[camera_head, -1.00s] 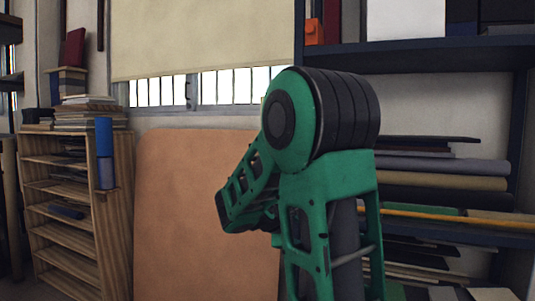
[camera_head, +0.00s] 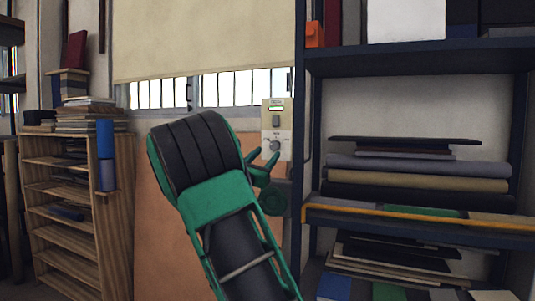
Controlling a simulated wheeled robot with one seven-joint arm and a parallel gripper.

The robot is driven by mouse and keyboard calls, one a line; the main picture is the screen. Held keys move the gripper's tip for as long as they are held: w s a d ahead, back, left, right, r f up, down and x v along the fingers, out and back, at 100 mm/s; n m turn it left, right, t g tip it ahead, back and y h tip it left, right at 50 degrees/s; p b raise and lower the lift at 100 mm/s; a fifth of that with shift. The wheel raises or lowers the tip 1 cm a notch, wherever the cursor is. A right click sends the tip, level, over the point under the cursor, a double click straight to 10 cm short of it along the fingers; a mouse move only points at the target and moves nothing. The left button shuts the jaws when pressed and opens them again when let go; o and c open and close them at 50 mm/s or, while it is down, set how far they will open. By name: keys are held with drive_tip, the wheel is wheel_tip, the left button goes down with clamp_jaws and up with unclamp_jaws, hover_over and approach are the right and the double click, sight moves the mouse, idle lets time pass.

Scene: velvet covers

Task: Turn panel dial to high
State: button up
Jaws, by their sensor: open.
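The panel (camera_head: 268,118) is a small cream box on the wall, left of the dark shelf, with a lit green display and a switch in its upper part. Its dial (camera_head: 274,146) is a round grey knob low on the panel, with small marks around it; I cannot read its setting. My gripper (camera_head: 264,163) is at the panel's lower left, its green fingers open and close to the dial. I cannot tell whether a finger touches the dial. My green and black arm hides the rest of the gripper.
A dark metal shelf (camera_head: 420,60) with rolls and flat sheets stands close on the right. A wooden rack (camera_head: 68,240) stands at the left. A large tan board (camera_head: 150,245) leans behind my arm. A pale blind (camera_head: 205,40) hangs over the window.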

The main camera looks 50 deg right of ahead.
sight(273, 147)
drive_tip(key=shift+x, duration=2.35)
drive_tip(key=shift+w, duration=0.1)
drive_tip(key=c, duration=1)
